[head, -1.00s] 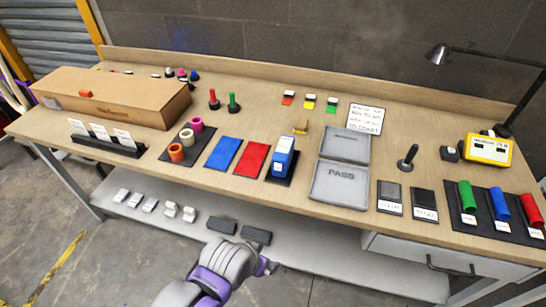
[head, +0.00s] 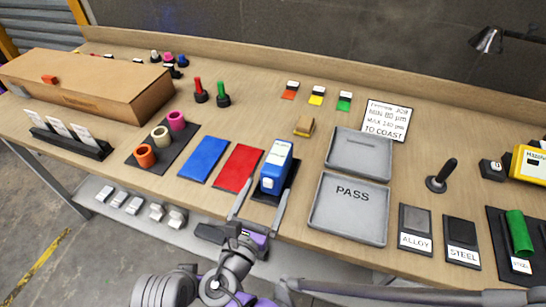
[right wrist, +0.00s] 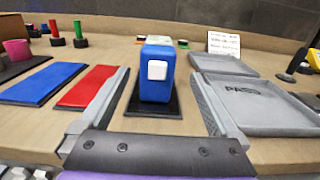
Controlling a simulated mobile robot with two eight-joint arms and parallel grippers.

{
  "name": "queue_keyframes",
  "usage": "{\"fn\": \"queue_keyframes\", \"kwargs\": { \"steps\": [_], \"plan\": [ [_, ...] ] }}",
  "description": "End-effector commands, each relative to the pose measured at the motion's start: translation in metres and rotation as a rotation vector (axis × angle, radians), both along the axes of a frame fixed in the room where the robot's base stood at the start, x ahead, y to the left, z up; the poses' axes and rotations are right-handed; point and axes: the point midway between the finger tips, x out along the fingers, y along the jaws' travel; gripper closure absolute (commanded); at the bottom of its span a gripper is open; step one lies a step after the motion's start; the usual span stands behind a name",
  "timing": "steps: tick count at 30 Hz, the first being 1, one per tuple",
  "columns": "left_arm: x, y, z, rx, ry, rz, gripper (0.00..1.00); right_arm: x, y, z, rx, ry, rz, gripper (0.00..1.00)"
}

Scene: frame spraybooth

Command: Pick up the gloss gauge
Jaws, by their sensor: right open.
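The gloss gauge appears to be the upright blue block-like device with a white top and white front button (head: 275,168). It stands on a black mat (head: 289,187) near the table's front edge. It also shows in the middle of the right wrist view (right wrist: 157,88). My right gripper (head: 262,194) is open and empty at the front edge, facing the gauge. In the right wrist view its fingers (right wrist: 158,76) lie to either side of the gauge, with gaps on both sides. My left gripper is not in view.
A red panel (head: 239,169) and blue panel (head: 204,160) lie left of the gauge. A grey PASS tray (head: 350,226) stands close on its right. A small tan block (head: 304,126) sits behind it. A cardboard box (head: 95,85) stands at the far left.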

Motion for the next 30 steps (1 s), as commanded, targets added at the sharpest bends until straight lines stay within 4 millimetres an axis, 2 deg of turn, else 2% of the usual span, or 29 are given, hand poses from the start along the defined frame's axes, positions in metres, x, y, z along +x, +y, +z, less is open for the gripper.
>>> {"fn": "queue_keyframes", "kwargs": {
  "steps": [6,14,21,25,30],
  "plan": [
    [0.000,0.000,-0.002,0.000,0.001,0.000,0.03,0.034,-0.012,0.000,-0.002,0.000,-0.006,0.03],
    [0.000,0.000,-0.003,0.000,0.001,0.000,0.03,0.055,-0.018,0.001,0.000,0.000,-0.004,0.03],
    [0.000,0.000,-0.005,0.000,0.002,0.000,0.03,0.090,-0.026,0.004,0.000,0.001,-0.006,0.03],
    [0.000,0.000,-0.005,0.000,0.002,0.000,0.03,0.099,-0.029,0.004,0.001,0.001,-0.003,0.03],
    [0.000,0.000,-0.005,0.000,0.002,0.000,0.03,0.100,-0.029,0.004,0.002,0.000,-0.002,0.03]
  ]
}}
